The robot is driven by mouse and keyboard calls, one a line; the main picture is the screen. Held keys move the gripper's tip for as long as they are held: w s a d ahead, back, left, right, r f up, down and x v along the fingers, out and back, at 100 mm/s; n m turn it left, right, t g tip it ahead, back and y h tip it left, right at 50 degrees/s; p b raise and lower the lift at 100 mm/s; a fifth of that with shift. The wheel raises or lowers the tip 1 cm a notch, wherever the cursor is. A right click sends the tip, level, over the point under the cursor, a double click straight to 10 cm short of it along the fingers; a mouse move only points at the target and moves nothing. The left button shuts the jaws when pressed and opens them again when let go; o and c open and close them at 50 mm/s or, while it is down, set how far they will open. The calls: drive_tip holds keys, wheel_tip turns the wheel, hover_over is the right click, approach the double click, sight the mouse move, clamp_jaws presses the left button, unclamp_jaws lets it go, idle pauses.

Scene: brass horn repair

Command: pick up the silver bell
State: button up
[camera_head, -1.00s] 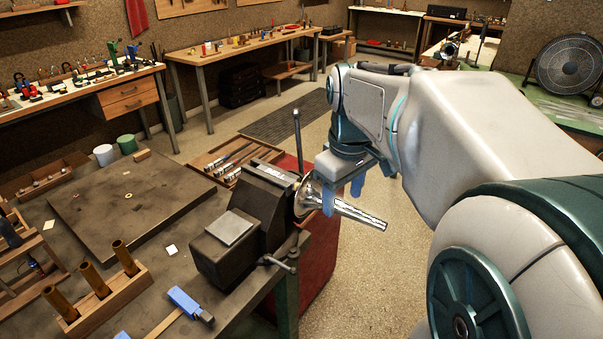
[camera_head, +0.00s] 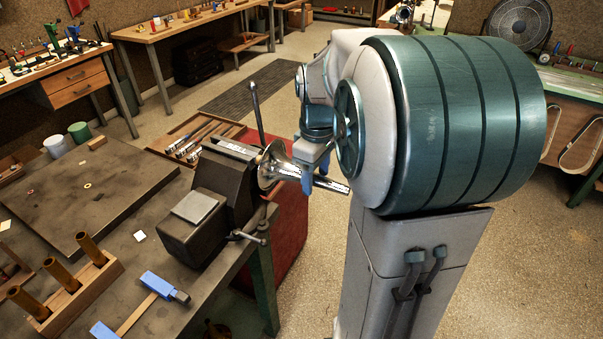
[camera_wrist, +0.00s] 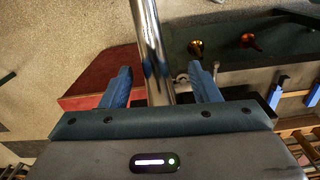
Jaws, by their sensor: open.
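The silver bell (camera_head: 272,166) sticks out sideways from the dark vise (camera_head: 222,180) at the workbench's right edge. Its flare is by the jaws and its narrow tube points right and slightly down. My gripper (camera_head: 315,176) is at the tube, with blue fingers on either side. In the wrist view the shiny tube (camera_wrist: 150,40) runs between the open fingers of my gripper (camera_wrist: 160,68), with a gap to each finger. The flare is hidden there. The part of the tube at the palm is hard to make out.
The vise's upright rod (camera_head: 256,110) stands behind the flare. A red cabinet (camera_head: 289,235) is below the bell. Open floor is to the right.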

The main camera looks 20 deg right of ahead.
wheel_tip(320, 180, down, 4)
drive_tip(key=shift+d+f+p, duration=0.15)
drive_tip(key=shift+p, duration=0.15)
drive_tip(key=c, duration=1.2)
drive_tip(key=shift+w+b, duration=0.1)
drive_tip(key=shift+b, duration=0.4)
drive_tip(key=s+d+b, duration=0.1)
drive_tip(key=s+d, duration=0.2)
drive_tip(key=s, duration=0.1)
drive_tip(key=s+d+b, duration=0.1)
drive_tip(key=s+d, duration=0.3)
drive_tip(key=s, duration=0.1)
drive_tip(key=s+d+b, duration=0.1)
drive_tip(key=s+d, duration=0.2)
drive_tip(key=s, duration=0.1)
drive_tip(key=shift+s+d+r+b, duration=0.2)
drive_tip(key=shift+b, duration=0.2)
